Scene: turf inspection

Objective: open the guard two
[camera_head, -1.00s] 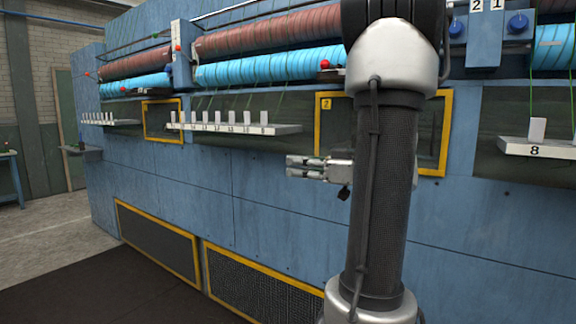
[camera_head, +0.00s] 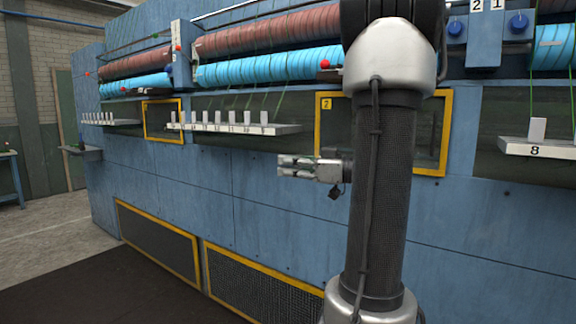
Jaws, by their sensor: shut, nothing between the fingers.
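Guard two is a yellow-framed dark panel (camera_head: 324,128) on the blue machine's front, with a small yellow "2" label at its top left corner. My arm stands in front of it and hides much of its middle. The guard looks flush with the machine face. My gripper (camera_head: 281,166) points left, with its fingers together and nothing between them. In the picture it lies just left of the guard's lower left corner. I cannot tell how far it is from the machine face.
A white numbered shelf (camera_head: 270,129) with several white blocks juts out left of the guard. Another shelf (camera_head: 535,149) marked 8 juts out at right. Another yellow-framed panel (camera_head: 148,122) is further left. Low mesh panels (camera_head: 260,290) line the base above a dark floor.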

